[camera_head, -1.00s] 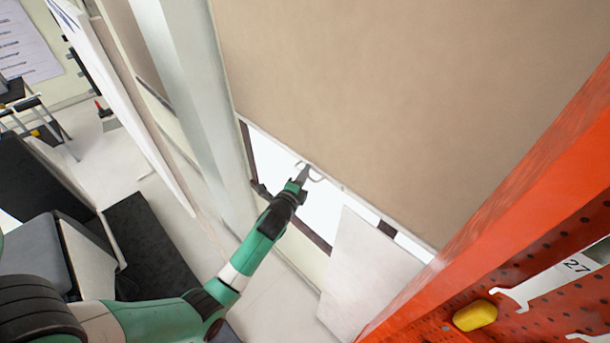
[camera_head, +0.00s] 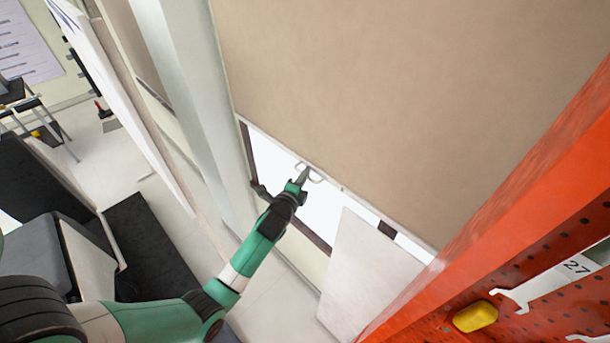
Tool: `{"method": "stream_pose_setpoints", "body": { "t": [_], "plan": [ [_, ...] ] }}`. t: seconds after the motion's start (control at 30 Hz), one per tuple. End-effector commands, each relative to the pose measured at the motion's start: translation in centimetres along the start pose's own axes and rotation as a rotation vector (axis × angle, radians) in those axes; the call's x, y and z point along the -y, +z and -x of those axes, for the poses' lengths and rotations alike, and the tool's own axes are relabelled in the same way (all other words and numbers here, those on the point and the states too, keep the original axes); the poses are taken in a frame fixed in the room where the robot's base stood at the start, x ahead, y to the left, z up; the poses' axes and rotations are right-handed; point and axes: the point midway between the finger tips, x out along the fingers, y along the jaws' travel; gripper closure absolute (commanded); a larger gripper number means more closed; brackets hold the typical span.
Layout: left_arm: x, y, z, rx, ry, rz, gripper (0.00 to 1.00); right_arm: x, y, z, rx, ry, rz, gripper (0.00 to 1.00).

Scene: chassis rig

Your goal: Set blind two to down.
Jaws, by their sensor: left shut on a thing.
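A large beige roller blind (camera_head: 400,90) hangs over the window in the head view. Its white bottom bar runs from the upper left to the lower right, and a bright strip of window (camera_head: 308,205) shows beneath it. A small pale pull loop (camera_head: 314,178) hangs from the bar. My left gripper (camera_head: 302,177) is at the loop, just under the bar, and is shut on it. The fingertips partly cover the loop. My right gripper is not in the picture.
An orange perforated rack (camera_head: 540,170) with a yellow object (camera_head: 475,316) and a label reading 27 fills the right side. A white panel (camera_head: 365,270) leans below the window. A pale post (camera_head: 190,100) stands left of the blind. Dark furniture (camera_head: 45,200) is at lower left.

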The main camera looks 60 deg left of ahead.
Motion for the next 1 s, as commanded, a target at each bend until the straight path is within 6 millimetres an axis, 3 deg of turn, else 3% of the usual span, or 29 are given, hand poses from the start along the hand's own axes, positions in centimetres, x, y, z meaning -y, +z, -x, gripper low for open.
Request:
{"method": "stream_pose_setpoints", "body": {
  "t": [0.83,1.0],
  "plan": [
    [0.1,-0.04,0.0,-0.001,-0.003,0.0,1.0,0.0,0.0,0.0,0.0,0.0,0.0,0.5],
    [-0.81,-0.11,-0.16,-0.001,-0.002,0.0,1.0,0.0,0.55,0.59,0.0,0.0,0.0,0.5]
  ]
}}
